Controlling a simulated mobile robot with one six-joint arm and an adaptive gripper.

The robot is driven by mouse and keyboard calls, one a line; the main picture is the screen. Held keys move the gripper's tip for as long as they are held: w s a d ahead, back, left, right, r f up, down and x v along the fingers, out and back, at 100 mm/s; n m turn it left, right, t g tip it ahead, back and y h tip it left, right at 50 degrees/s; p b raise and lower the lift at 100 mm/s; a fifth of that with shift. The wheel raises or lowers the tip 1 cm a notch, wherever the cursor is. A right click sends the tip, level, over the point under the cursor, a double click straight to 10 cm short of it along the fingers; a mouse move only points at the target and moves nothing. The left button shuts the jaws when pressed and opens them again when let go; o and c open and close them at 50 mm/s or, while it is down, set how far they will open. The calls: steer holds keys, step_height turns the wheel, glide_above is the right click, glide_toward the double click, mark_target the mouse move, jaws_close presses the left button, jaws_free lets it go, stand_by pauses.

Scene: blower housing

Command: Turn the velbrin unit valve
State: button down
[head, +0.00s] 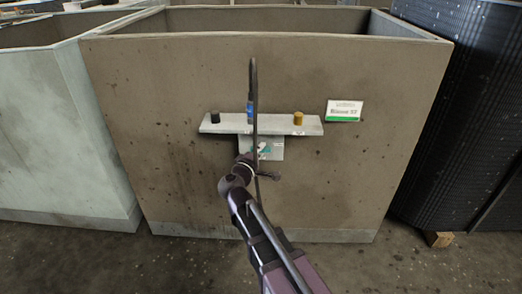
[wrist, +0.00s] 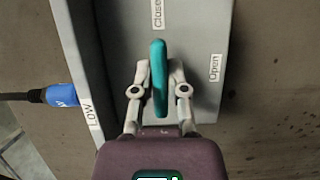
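The valve's teal handle (wrist: 159,65) stands on a grey panel (wrist: 205,90) in the wrist view. Its far end points at the "Close" label (wrist: 157,14); the "Open" label (wrist: 215,67) is to the right. Only a bit of teal shows there.
A grey shelf (head: 221,127) above the valve carries a black cap (head: 215,117), a blue connector (head: 250,112) with a dark cable, and a yellow cap (head: 298,118). A "LOW" label (wrist: 91,117) is beside the blue connector (wrist: 62,95). A green-white sign (head: 344,110) is on the brown housing (head: 370,170).

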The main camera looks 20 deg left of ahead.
stand_by(0.4)
steer(key=n+t+b, duration=0.1)
steer(key=n+b, duration=0.1)
steer(key=n, duration=0.1)
steer(key=shift+f, duration=0.15)
steer(key=n+t+b, duration=0.1)
steer(key=n, duration=0.1)
steer(key=n+t+y+b, duration=0.1)
steer(key=n, duration=0.2)
steer(key=shift+b, duration=0.4)
steer(key=n+y, duration=0.1)
steer(key=n, duration=0.2)
steer(key=n+t+y+b, duration=0.1)
steer(key=n, duration=0.2)
steer(key=shift+y+b, duration=0.3)
steer(key=n+y, duration=0.1)
steer(key=n, duration=0.1)
steer(key=n+y, duration=0.1)
steer(key=n, duration=0.2)
steer(key=shift+y+b, duration=0.3)
steer(key=shift+y, duration=0.1)
steer(key=shift+n, duration=0.4)
steer(key=c, duration=0.7)
jaws_free()
steer(key=shift+o, duration=0.2)
